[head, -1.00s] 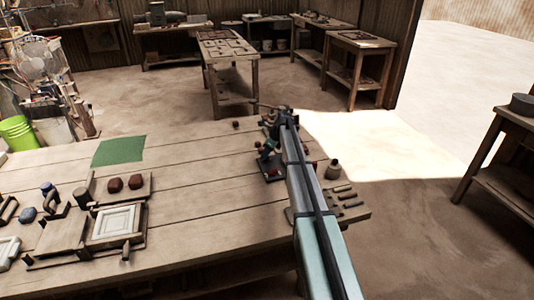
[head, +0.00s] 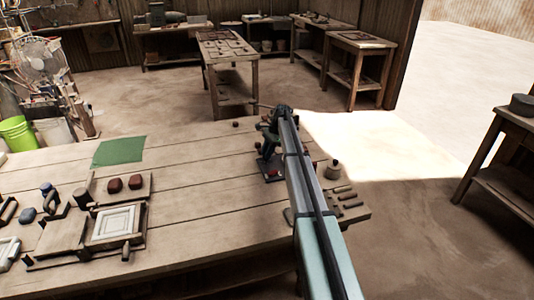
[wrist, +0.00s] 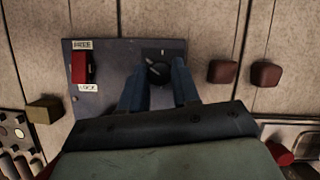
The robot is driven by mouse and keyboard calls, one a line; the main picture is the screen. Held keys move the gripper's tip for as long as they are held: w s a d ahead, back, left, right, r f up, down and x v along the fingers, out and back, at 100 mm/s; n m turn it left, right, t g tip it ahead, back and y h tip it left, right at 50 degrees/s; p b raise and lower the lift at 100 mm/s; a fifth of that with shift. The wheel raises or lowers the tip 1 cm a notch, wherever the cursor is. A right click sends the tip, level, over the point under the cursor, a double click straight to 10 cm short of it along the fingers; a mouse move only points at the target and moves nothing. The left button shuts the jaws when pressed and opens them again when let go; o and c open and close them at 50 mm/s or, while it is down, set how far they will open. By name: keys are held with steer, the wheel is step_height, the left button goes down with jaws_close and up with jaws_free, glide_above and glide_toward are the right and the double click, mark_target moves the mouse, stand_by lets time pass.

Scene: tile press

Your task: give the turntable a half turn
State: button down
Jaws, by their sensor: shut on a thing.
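In the wrist view, a dark plate (wrist: 112,52) lies on the planked bench. It carries a red lever (wrist: 79,67) between labels that read FREE and LOCK; the lever sits close to the FREE label. A round black knob (wrist: 158,73) with a pale pointer line is at the plate's right side, with a short white mark above it. My gripper (wrist: 158,80) is shut on this knob, one finger on each side. In the head view, my gripper (head: 268,148) is over the plate (head: 268,172) at the bench's right end, partly behind my arm. I cannot pick out a turntable for certain.
Two dark red blocks (wrist: 244,73) lie right of the plate, and an ochre block (wrist: 44,110) lies at its lower left. A wooden rack (head: 350,207) stands at the bench's right edge. A framed press (head: 117,224) is at left.

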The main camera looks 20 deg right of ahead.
steer(key=n, duration=0.2)
steer(key=n+g, duration=0.1)
steer(key=n, duration=0.1)
steer(key=n+g+h, duration=0.1)
steer(key=n, duration=0.1)
steer(key=shift+w+a, duration=0.1)
steer(key=shift+w, duration=0.15)
steer(key=n+h, duration=0.1)
steer(key=n, duration=0.2)
steer(key=n+g+h, duration=0.1)
steer(key=n, duration=0.2)
steer(key=shift+a+n, duration=0.15)
steer(key=shift+n, duration=0.25)
steer(key=n+h, duration=0.1)
steer(key=n, duration=0.2)
steer(key=n+h, duration=0.1)
steer(key=n, duration=0.2)
steer(key=shift+a+h, duration=0.2)
steer(key=shift+h, duration=0.2)
steer(key=n+h, duration=0.1)
steer(key=n, duration=0.4)
steer(key=shift+a+t+h, duration=0.1)
steer(key=shift+t+h, duration=0.2)
steer(key=shift+h, duration=0.1)
steer(key=shift+n, duration=0.4)
steer(key=c, duration=0.8)
jaws_free()
steer(key=shift+s, duration=0.1)
steer(key=v, duration=1.4)
steer(key=shift+s, duration=0.1)
